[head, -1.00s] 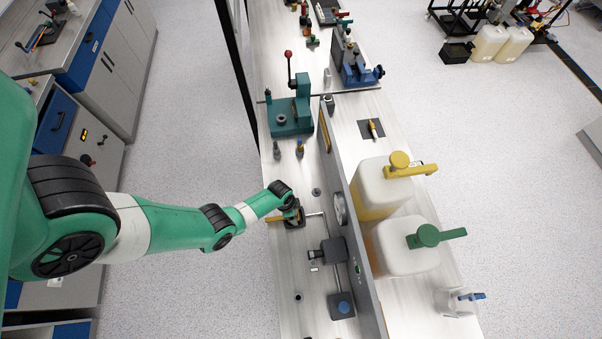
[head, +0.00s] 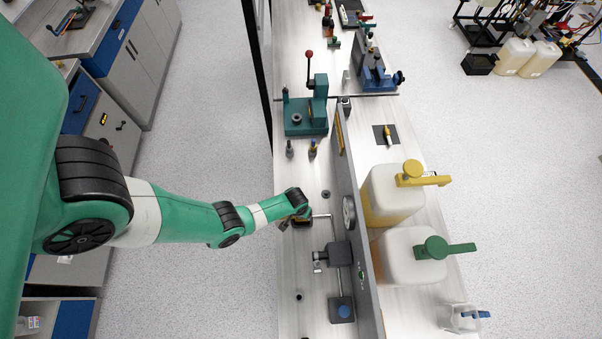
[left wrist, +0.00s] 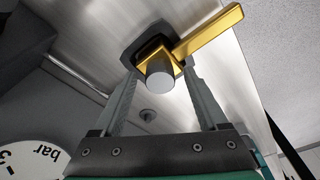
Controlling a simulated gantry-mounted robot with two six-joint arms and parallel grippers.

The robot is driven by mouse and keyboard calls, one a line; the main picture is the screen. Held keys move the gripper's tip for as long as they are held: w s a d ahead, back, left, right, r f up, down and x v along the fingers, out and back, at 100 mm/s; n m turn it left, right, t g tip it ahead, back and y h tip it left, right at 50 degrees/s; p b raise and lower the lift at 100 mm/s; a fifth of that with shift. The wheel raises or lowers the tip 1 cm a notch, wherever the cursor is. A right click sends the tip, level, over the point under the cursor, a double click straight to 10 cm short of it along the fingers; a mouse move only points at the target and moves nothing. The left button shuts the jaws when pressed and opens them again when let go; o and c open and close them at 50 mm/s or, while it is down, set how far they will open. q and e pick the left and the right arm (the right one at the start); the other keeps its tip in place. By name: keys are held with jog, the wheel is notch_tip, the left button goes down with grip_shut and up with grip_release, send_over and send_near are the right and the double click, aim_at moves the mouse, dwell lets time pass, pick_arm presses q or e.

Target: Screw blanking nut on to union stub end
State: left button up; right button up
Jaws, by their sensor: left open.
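My left gripper (head: 299,212) hangs low over a small valve on the bench. In the left wrist view its two grey fingers (left wrist: 160,82) are open, one on each side of the valve's round grey end (left wrist: 160,76). Whether they touch it, I cannot tell. The valve has a yellow lever (left wrist: 208,34) and a dark base (left wrist: 150,42); my wrist mostly hides it in the head view. A small round dark piece (head: 326,194) lies on the bench behind it. I cannot tell which part is the blanking nut or the union stub end. My right gripper is out of view.
A grey upright panel (head: 352,220) with a round gauge (head: 348,212) stands right of the valve. A dark block fitting (head: 339,254) and a pipe are nearer the front. A green press (head: 306,115) stands farther back. Two jugs (head: 412,256) are beyond the panel.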

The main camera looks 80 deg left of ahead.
pick_arm(q)
jog(key=shift+n, duration=0.4)
jog(key=n, duration=0.5)
jog(key=shift+g+y, duration=0.3)
jog(key=shift+g, duration=0.1)
jog(key=n, duration=0.5)
jog(key=shift+g+p, duration=0.35)
jog(key=shift+g, duration=0.05)
grip_shut()
dwell(0.3)
